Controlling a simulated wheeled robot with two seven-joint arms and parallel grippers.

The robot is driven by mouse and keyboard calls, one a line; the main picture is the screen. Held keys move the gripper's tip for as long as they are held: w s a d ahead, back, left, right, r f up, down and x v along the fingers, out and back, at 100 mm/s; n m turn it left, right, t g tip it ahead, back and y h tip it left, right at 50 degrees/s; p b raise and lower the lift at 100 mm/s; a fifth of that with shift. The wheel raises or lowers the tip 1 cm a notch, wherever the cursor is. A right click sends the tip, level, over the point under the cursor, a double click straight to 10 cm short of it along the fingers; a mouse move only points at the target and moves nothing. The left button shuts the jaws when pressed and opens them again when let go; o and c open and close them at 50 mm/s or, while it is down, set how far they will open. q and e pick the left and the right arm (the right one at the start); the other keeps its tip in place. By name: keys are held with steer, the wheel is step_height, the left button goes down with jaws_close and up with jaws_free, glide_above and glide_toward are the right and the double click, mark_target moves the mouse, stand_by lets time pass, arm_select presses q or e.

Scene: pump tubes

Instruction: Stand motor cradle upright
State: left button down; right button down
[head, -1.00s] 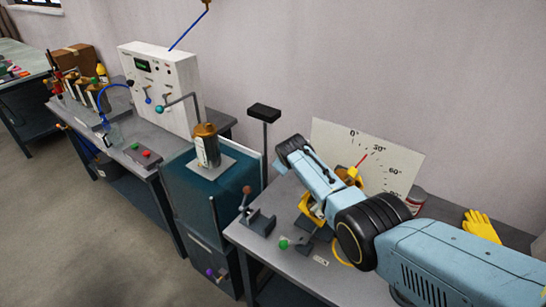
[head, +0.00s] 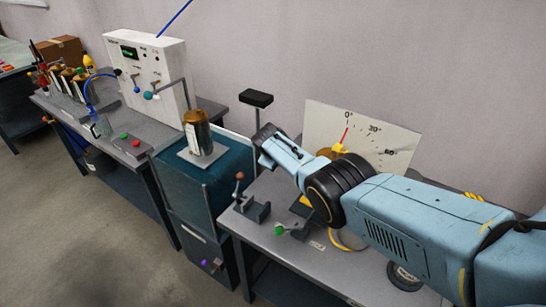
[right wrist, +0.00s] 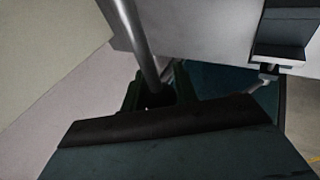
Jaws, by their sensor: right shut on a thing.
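The motor cradle shows only in yellow pieces (head: 306,201) around my right arm on the right bench in the head view; most of it is hidden. A white angle board (head: 395,142) stands behind it, and its red pointer (head: 345,135) points close to 0°. My right arm crosses in front of the cradle, and its fingertips cannot be made out in the head view. In the right wrist view my right gripper (right wrist: 155,92) is shut on a grey metal rod (right wrist: 139,45). Whether this rod belongs to the cradle is not clear. My left gripper is not in view.
A small clamp with a lever (head: 239,190) and a green knob (head: 279,230) are at the bench front. A black-topped post (head: 257,98) stands behind. A teal cabinet (head: 190,180) bearing a brass-topped canister (head: 198,133) is to the left.

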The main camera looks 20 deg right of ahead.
steer(key=shift+s+d+f, duration=0.1)
steer(key=shift+s+f, duration=0.1)
steer(key=shift+f, duration=0.25)
steer(key=shift+s+d+f, duration=0.1)
steer(key=shift+s+f, duration=0.1)
steer(key=shift+f, duration=0.25)
steer(key=shift+f+b, duration=0.1)
steer(key=shift+b, duration=0.2)
steer(key=c, duration=1.5)
jaws_free()
steer(key=o, duration=0.4)
steer(key=shift+r, duration=0.2)
steer(key=shift+w+a+r, duration=0.1)
